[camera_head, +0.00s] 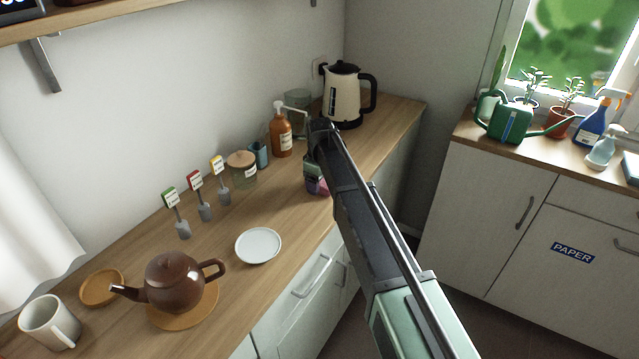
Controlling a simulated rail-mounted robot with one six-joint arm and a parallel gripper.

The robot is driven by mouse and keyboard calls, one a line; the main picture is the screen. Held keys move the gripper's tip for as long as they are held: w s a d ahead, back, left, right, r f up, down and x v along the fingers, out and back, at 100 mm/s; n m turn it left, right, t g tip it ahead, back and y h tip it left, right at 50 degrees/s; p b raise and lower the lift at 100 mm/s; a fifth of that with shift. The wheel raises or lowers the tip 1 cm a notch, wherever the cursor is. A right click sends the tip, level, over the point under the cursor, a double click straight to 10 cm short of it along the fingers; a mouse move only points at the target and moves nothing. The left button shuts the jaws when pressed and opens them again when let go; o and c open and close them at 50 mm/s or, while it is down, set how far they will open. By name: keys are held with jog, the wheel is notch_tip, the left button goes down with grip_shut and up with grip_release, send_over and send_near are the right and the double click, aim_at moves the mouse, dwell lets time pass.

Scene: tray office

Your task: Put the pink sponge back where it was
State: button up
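My gripper (314,168) is at the end of my arm, over the front part of the wooden counter, right of the wooden-lidded jar. A small pink-purple thing (319,187), probably the pink sponge, shows directly under the gripper. My arm and gripper hide most of it. I cannot tell whether the fingers are closed on it or whether it rests on the counter.
The counter (300,215) is bare just left of the gripper. Nearby stand a soap bottle (281,135), a blue cup (258,155), the lidded jar (242,172), a kettle (343,97) and a white saucer (258,246). A teapot (172,281) stands front left.

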jog(key=o, duration=0.4)
jog(key=shift+r, duration=0.1)
notch_tip(320, 180, up, 12)
jog(key=r+p, duration=0.1)
jog(key=p, duration=1.2)
jog(key=s+d+m, duration=0.4)
jog(key=s+d, duration=0.3)
jog(key=s, duration=0.3)
jog(key=s+d+m, duration=0.4)
jog(key=s+d, duration=0.4)
jog(key=s, duration=0.2)
jog(key=s+d+m, duration=0.4)
jog(key=s+d, duration=0.3)
jog(key=s, duration=0.3)
jog(key=shift+s+d+f+b, duration=0.3)
jog(key=shift+s+d+f, duration=0.05)
jog(key=shift+s+f, duration=0.05)
